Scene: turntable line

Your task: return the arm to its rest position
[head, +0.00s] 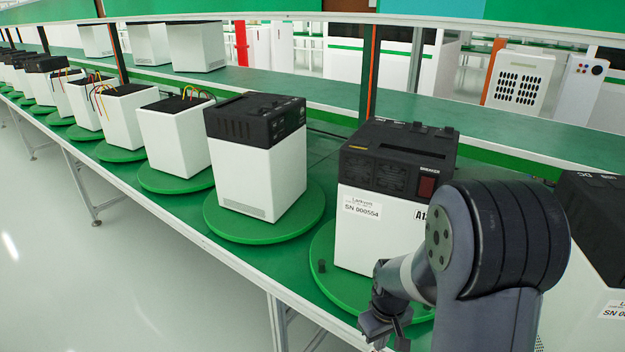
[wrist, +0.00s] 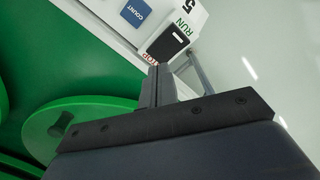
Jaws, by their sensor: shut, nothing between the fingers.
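My gripper (head: 388,322) is low in the head view, at the front edge of the line, in front of a white box with a black top (head: 372,225) labelled SN 000554. My arm link covers the right part of that box. In the wrist view my gripper (wrist: 158,72) shows its fingers together with nothing between them. They appear close to a white control panel (wrist: 112,22) in the picture; the exact gap cannot be told.
The box stands on a green turntable (head: 325,270) with a black peg. The panel carries a blue COUNT button (wrist: 136,12) and a black RUN switch (wrist: 166,40). More boxes on turntables line the left; another box (head: 597,225) is at right. Floor (head: 80,270) at left is clear.

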